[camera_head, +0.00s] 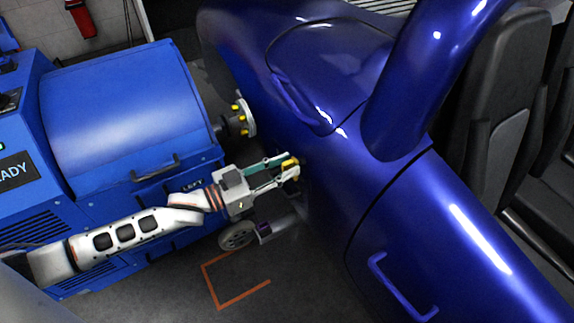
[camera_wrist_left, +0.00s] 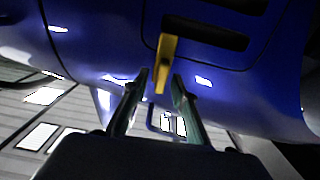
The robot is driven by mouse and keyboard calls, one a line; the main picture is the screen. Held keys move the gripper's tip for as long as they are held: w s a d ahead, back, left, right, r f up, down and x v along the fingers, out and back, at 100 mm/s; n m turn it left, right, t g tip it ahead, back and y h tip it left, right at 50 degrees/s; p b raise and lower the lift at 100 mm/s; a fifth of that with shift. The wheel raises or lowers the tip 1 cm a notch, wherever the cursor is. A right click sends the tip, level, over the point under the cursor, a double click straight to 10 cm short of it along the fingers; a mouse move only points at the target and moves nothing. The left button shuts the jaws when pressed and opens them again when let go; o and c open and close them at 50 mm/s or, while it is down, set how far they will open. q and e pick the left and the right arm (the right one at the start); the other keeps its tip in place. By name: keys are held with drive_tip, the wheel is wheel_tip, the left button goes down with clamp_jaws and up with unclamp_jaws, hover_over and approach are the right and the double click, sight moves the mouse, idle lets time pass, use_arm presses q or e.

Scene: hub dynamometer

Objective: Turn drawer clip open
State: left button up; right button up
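A yellow clip (camera_wrist_left: 166,55) sits on the blue body panel (camera_wrist_left: 110,40) in the left wrist view, slightly tilted, its lower end lying between my fingertips in the picture. In the head view a yellow piece (camera_head: 289,163), seemingly the same clip, shows at the fingertips of my left gripper (camera_head: 291,170), against the side of the blue car body (camera_head: 330,190). My left gripper also shows in the left wrist view (camera_wrist_left: 160,78), with its green fingers apart and a gap on each side of the clip. Whether the fingers reach around it in depth I cannot tell. My right gripper is out of view.
A blue dynamometer cabinet (camera_head: 125,110) with a dark handle stands at the left. Its hub flange (camera_head: 247,118) with yellow studs is just behind my left gripper. A small wheel (camera_head: 238,235) is below it. The floor by the orange marking (camera_head: 212,285) is clear.

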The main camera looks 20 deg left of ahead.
use_arm(q)
drive_tip(key=shift+w+d, duration=0.2)
drive_tip(key=shift+w, duration=0.1)
clamp_jaws()
